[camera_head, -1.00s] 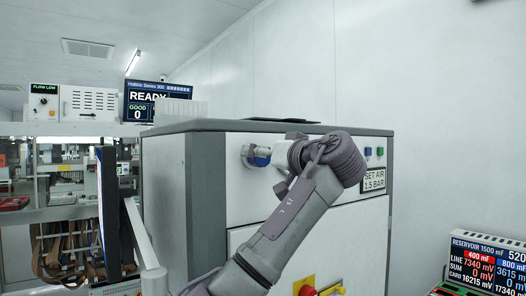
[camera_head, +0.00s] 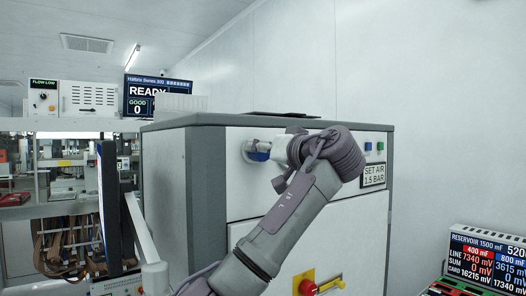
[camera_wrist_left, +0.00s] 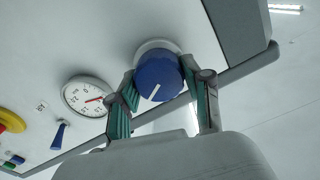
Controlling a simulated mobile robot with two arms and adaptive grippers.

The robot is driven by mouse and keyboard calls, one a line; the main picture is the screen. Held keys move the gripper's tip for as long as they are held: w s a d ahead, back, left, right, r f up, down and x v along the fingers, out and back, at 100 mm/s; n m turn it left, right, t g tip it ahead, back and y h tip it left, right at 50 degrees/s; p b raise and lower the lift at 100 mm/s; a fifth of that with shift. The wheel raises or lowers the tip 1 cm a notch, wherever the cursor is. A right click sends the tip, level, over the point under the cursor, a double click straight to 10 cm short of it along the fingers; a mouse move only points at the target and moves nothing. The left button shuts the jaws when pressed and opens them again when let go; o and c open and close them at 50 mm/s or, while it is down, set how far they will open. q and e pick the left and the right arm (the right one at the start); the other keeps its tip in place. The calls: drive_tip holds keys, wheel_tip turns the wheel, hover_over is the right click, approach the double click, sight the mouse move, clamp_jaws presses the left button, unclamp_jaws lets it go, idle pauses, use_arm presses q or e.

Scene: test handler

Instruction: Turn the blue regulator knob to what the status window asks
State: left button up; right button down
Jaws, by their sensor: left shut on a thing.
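The blue regulator knob (camera_head: 257,157) is on the cabinet's front face in the head view, mostly covered by my left gripper (camera_head: 265,150). In the left wrist view the knob (camera_wrist_left: 158,80) is clear, with a white pointer line slanting toward its lower left. The two fingers of my left gripper (camera_wrist_left: 166,84) are closed on its sides. A white dial gauge with a red needle (camera_wrist_left: 86,96) is beside the knob; its numbers are too small to read surely. The status window (camera_head: 373,175) reads "SET AIR 1.5 BAR". My right gripper is not in view.
A red-and-yellow rotary switch (camera_head: 306,286) is low on the cabinet (camera_head: 215,165). A blue lever (camera_wrist_left: 59,134) is near the gauge. Green and blue buttons (camera_head: 374,146) sit above the status window. A reservoir display (camera_head: 485,258) stands at lower right.

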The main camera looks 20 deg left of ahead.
use_arm(q)
drive_tip(key=m, duration=0.3)
drive_tip(key=shift+m, duration=0.3)
drive_tip(key=m, duration=0.3)
drive_tip(key=shift+w+m, duration=0.1)
drive_tip(key=shift+m, duration=0.2)
drive_tip(key=m, duration=0.7)
drive_tip(key=shift+f, duration=0.15)
drive_tip(key=m, duration=0.6)
drive_tip(key=shift+f+m, duration=0.1)
drive_tip(key=shift+m, duration=0.3)
drive_tip(key=m, duration=0.3)
drive_tip(key=shift+f+m, duration=0.15)
drive_tip(key=shift+m, duration=1.75)
drive_tip(key=o, duration=1.2)
drive_tip(key=shift+c, duration=0.2)
